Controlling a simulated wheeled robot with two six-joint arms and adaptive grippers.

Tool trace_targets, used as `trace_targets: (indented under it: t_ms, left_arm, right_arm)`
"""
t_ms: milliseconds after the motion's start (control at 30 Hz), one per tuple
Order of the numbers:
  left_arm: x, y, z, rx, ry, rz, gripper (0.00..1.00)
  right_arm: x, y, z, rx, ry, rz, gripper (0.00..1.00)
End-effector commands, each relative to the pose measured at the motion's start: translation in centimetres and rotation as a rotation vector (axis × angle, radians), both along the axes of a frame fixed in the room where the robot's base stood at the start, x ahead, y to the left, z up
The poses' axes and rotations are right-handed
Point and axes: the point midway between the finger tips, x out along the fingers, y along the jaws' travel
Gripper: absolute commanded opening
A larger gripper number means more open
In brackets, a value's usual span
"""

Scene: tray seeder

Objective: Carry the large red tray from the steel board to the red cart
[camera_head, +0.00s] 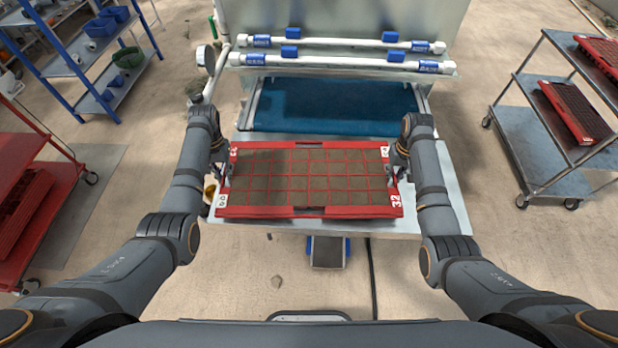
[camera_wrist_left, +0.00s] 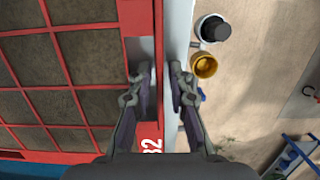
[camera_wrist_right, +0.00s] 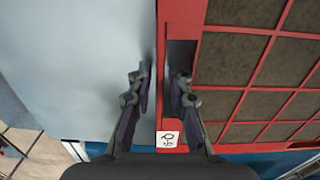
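The large red tray (camera_head: 310,212), filled with brown soil cells, lies on the steel board (camera_head: 455,205) in front of the blue belt. My left gripper (camera_head: 222,172) is at the tray's left end. In the left wrist view, its fingers (camera_wrist_left: 160,85) stand on either side of the red rim, with a small gap visible. My right gripper (camera_head: 397,170) is at the right end. In the right wrist view, its fingers (camera_wrist_right: 161,85) also straddle the rim, slightly apart from it. The red cart (camera_head: 25,150) stands at the left and holds another red tray (camera_head: 22,210).
The seeder machine with its blue belt (camera_head: 335,105) and white pipes (camera_head: 340,62) is behind the tray. A grey cart (camera_head: 530,145) with red trays stands at the right. A blue shelf (camera_head: 70,65) is at the far left. A yellow cup (camera_wrist_left: 204,65) sits beside the board.

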Motion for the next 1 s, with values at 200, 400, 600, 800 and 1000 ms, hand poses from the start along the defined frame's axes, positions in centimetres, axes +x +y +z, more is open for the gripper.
trace_targets:
  t_ms: [200, 400, 600, 800, 1000]
  left_arm:
    - [0.0, -0.02, 0.0, 0.0, 0.0, 0.0, 0.17]
    - [0.0, -0.02, 0.02, 0.0, 0.0, 0.0, 0.0]
    - [0.02, -0.02, 0.04, 0.0, 0.0, 0.0, 0.0]
    - [0.03, -0.02, 0.05, 0.0, -0.001, 0.0, 0.0]
    - [0.13, -0.01, 0.3, 0.0, -0.003, 0.0, 0.0]
  right_arm:
    - [-0.01, 0.01, -0.01, 0.0, 0.0, 0.0, 0.17]
    - [0.0, 0.0, 0.01, 0.0, 0.0, 0.0, 0.0]
    - [0.0, 0.0, 0.02, 0.0, 0.0, 0.0, 0.0]
    - [0.01, 0.0, 0.03, 0.0, 0.0, 0.0, 0.0]
    - [0.11, 0.0, 0.29, 0.0, -0.003, 0.0, 0.0]
